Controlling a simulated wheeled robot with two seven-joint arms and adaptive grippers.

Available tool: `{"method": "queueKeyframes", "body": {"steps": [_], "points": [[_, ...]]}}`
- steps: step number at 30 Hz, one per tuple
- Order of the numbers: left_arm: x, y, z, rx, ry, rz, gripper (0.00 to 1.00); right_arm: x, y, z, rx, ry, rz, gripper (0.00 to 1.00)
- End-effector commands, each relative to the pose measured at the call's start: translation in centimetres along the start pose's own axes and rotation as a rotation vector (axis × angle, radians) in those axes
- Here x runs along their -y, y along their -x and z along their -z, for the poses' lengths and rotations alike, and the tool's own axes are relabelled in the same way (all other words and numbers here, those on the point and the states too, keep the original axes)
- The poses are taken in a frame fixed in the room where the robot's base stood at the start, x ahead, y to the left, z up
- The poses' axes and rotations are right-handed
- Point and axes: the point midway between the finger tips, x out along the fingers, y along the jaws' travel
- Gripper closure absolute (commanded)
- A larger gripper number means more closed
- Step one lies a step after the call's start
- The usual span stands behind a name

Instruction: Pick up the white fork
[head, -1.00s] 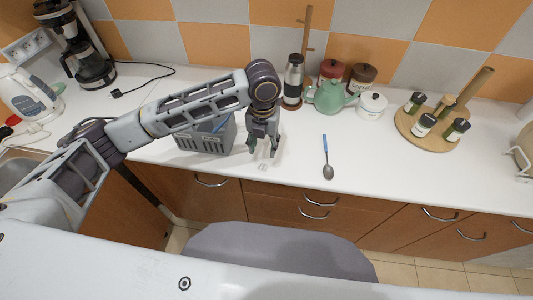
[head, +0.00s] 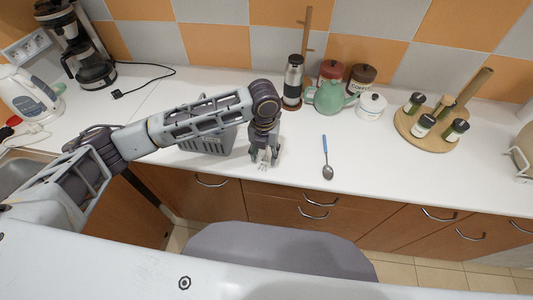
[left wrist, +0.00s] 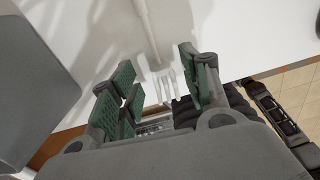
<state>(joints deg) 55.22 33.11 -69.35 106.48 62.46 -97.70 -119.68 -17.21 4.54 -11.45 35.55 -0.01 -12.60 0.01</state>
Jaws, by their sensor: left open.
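The white fork lies on the white counter (head: 390,165). In the head view only its tines (head: 263,167) show clearly, just below my left gripper (head: 264,157), which hides the rest. In the left wrist view the fork (left wrist: 150,35) runs down from the top, with its tines between the fingers. My left gripper (left wrist: 156,68) is open there, with green pads on either side of the fork and nothing gripped. I cannot tell whether the fingertips touch the counter. My right gripper is not in view.
A grey basket (head: 208,143) stands left of my left gripper, partly behind my arm. A blue-handled spoon (head: 327,165) lies to its right. A flask (head: 293,80), green teapot (head: 328,98) and white pot (head: 371,106) stand behind. Counter around the spoon is clear.

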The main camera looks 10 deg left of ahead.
Motion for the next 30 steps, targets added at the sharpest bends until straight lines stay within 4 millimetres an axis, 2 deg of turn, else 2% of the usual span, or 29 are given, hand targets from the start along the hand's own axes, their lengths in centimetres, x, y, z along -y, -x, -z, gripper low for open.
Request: {"method": "queueKeyframes", "body": {"steps": [7, 21, 30], "points": [[0.0, -1.8, 0.1, 0.001, 0.000, 0.000, 0.54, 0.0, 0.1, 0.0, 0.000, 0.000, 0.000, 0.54], [0.0, -1.9, 0.1, 0.001, -0.001, 0.000, 0.54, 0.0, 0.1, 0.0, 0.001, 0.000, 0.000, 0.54], [0.0, -1.9, 0.0, 0.001, -0.001, 0.000, 0.91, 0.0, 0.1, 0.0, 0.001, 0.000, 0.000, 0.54]]}}
